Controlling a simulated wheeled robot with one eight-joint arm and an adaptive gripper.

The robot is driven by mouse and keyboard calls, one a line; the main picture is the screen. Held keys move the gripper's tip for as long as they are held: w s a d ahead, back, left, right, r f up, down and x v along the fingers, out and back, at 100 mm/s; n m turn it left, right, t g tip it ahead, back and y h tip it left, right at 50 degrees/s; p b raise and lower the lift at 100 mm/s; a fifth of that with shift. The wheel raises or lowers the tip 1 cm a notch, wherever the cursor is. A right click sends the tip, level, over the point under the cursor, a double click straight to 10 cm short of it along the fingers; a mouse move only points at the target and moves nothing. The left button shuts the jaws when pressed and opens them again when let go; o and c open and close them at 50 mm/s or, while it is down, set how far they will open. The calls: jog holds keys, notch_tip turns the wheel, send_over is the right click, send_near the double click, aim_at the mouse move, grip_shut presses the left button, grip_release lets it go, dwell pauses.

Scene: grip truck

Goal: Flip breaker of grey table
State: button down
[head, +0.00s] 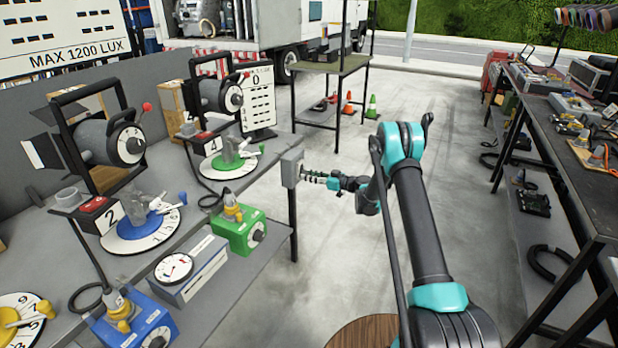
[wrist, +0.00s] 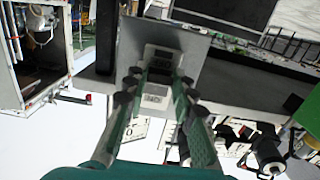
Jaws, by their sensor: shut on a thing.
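The breaker is a small grey box (head: 291,168) on a post at the right corner of the grey table (head: 274,238). My gripper (head: 309,176) reaches it from the right in the head view, its fingers roughly level. In the wrist view, the breaker's grey plate (wrist: 190,48) is straight ahead. My gripper (wrist: 160,78) has its two fingertips closed in on the dark switch at the plate's middle.
The grey table carries a green box (head: 238,232), a blue box (head: 135,322), dials and spotlights close to the breaker. A dark workbench (head: 570,190) lines the right side. A small table (head: 330,65) and traffic cones stand behind. The floor between is mostly clear.

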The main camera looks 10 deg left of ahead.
aim_at(304, 171)
notch_tip(304, 171, up, 2)
jog(key=h, duration=0.2)
jog(key=g+h, duration=0.1)
jog(key=h, duration=0.1)
jog(key=shift+s+r+g+h, duration=0.1)
jog(key=shift+g+h, duration=0.2)
jog(key=h, duration=0.1)
jog(key=r+g+h, duration=0.1)
jog(key=h, duration=0.1)
jog(key=r+h, duration=0.1)
jog(key=h, duration=0.1)
jog(key=shift+a+g, duration=0.25)
jog(key=shift+g, duration=0.15)
jog(key=shift+w, duration=0.2)
jog(key=c, duration=1.2)
grip_release()
jog(key=shift+r, duration=0.1)
jog(key=v, duration=1.1)
jog(key=shift+d+r, duration=0.1)
jog(key=shift+r, duration=0.35)
jog(key=shift+s, duration=0.1)
